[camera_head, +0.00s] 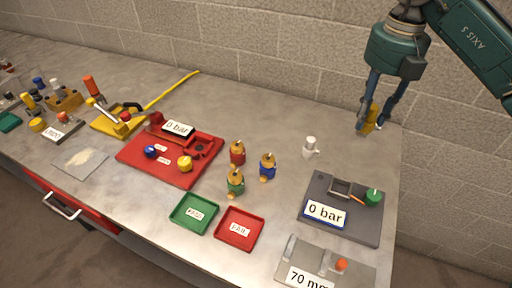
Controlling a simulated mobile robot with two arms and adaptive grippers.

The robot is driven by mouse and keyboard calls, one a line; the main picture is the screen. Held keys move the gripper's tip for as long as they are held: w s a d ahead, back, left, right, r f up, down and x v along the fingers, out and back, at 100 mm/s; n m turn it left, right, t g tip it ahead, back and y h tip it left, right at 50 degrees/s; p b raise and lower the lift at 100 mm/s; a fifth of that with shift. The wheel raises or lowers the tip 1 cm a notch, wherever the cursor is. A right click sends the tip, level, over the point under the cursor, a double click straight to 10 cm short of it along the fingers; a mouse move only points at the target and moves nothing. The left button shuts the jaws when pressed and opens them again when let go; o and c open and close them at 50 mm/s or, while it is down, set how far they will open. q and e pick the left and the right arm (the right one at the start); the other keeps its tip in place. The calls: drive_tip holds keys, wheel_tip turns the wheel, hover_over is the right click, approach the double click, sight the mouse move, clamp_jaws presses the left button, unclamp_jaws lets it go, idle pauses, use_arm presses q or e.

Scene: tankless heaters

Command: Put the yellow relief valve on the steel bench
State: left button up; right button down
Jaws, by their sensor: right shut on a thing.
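My right gripper (370,127) is at the back right of the steel bench (262,116), near its far right corner. It is shut on the yellow relief valve (371,119), which shows between its fingers. The fingertips are close to the bench top; I cannot tell whether the valve touches it. Red, blue and green valves (237,154) stand upright at the bench's middle. My left gripper is out of view.
A white valve (310,147) stands left of the gripper. A grey test plate (346,229) with a "0 bar" display lies in front. Green tray (194,214) and red tray (239,231) lie at the front. A block wall (285,50) stands behind the bench.

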drive_tip(key=w+d+f, duration=0.2)
drive_tip(key=w+d, duration=0.2)
drive_tip(key=w, duration=0.2)
drive_tip(key=f, duration=0.9)
drive_tip(key=f+p, duration=0.1)
drive_tip(key=f, duration=0.9)
drive_tip(key=shift+s+d+f, duration=0.1)
drive_tip(key=shift+s+d, duration=0.05)
drive_tip(key=shift+s, duration=0.05)
drive_tip(key=shift+f, duration=0.35)
drive_tip(key=shift+f, duration=0.2)
drive_tip(key=c, duration=1.3)
unclamp_jaws()
drive_tip(key=shift+r, duration=0.1)
